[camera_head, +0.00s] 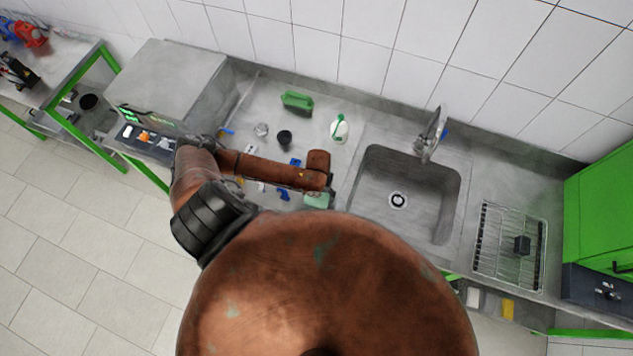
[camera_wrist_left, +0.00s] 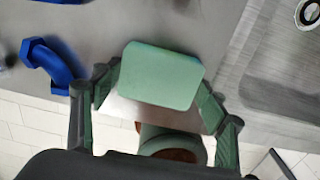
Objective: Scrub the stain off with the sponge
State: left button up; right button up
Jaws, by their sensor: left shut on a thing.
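A light green sponge (camera_wrist_left: 161,77) sits between the fingers of my left gripper (camera_wrist_left: 157,92) in the left wrist view. The gripper is shut on it, with a finger at each side. In the head view the sponge (camera_head: 316,201) shows just below the end of my left arm, at the front of the steel counter, left of the sink. The gripper fingers are largely hidden there by the arm. I cannot tell whether the sponge touches the counter. I cannot make out a stain in either view. My right gripper is not in view.
A sink (camera_head: 405,195) with a tap (camera_head: 430,135) is right of the sponge. A blue pipe elbow (camera_wrist_left: 52,66) lies left of it. A white bottle (camera_head: 339,129), a black cup (camera_head: 285,137) and a green container (camera_head: 296,101) stand farther back. A wire rack (camera_head: 508,247) is far right.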

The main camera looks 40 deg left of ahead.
aim_at(319, 195)
pick_arm(q)
notch_tip(319, 195, up, 2)
jog(key=shift+s+a+r+p, duration=0.1)
jog(key=shift+a+r+p, duration=0.05)
jog(key=shift+p, duration=0.15)
jog(key=shift+w+r+p, duration=0.25)
jog(key=shift+r+p, duration=0.25)
jog(key=shift+r, duration=0.15)
jog(key=shift+w+r, duration=0.1)
jog(key=shift+r, duration=2.15)
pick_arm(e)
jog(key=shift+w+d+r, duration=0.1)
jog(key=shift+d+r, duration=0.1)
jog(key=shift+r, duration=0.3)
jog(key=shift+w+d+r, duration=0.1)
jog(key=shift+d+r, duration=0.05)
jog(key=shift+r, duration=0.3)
pick_arm(q)
jog(key=shift+d, duration=0.2)
